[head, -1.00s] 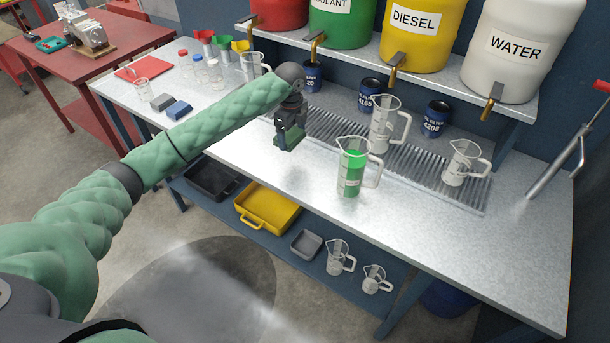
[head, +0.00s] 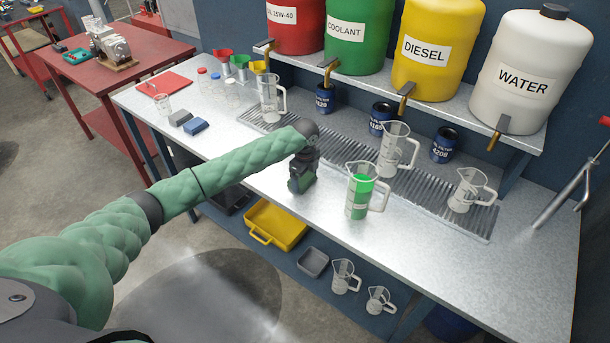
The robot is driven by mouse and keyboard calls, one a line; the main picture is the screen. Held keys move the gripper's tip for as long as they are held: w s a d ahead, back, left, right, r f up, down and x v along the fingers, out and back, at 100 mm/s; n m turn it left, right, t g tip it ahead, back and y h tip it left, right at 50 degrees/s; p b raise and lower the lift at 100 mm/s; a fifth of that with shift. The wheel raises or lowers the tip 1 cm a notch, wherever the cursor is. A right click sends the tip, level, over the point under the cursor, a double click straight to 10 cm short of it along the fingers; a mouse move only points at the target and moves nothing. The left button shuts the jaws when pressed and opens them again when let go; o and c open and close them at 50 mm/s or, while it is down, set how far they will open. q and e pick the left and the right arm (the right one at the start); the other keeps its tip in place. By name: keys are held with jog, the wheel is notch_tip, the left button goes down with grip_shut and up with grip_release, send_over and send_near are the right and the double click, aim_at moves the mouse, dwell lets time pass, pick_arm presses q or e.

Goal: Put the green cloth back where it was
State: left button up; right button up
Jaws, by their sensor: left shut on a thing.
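My left gripper (head: 303,176) reaches in from the left and points down over the workbench (head: 260,200), just left of the jug with green liquid (head: 358,198). It is shut on the green cloth (head: 299,185), a small dark green piece mostly hidden by the fingers. The cloth is low, close to the bench top; I cannot tell whether it touches. A grey cloth (head: 180,117) and a blue cloth (head: 195,126) lie side by side on the left part of the bench. My right gripper is not in view.
Clear jugs stand on the ribbed drain strip (head: 415,187) behind the gripper. Oil filters (head: 381,117) and coloured drums (head: 430,50) with taps are at the back. A yellow tray (head: 277,226) sits on the lower shelf. The bench's front right is clear.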

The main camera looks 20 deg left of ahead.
aim_at(305, 178)
pick_arm(q)
jog(key=shift+d+f, duration=0.1)
jog(key=shift+f, duration=0.05)
jog(key=o, duration=0.9)
jog(key=shift+c, duration=0.2)
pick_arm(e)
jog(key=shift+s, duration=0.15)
pick_arm(q)
jog(key=shift+r, duration=0.3)
notch_tip(305, 178, up, 2)
jog(key=shift+r+b, duration=0.15)
jog(key=shift+b, duration=0.65)
notch_tip(305, 178, up, 9)
jog(key=b, duration=0.2)
jog(key=shift+r+b, duration=0.15)
jog(key=shift+b, duration=0.25)
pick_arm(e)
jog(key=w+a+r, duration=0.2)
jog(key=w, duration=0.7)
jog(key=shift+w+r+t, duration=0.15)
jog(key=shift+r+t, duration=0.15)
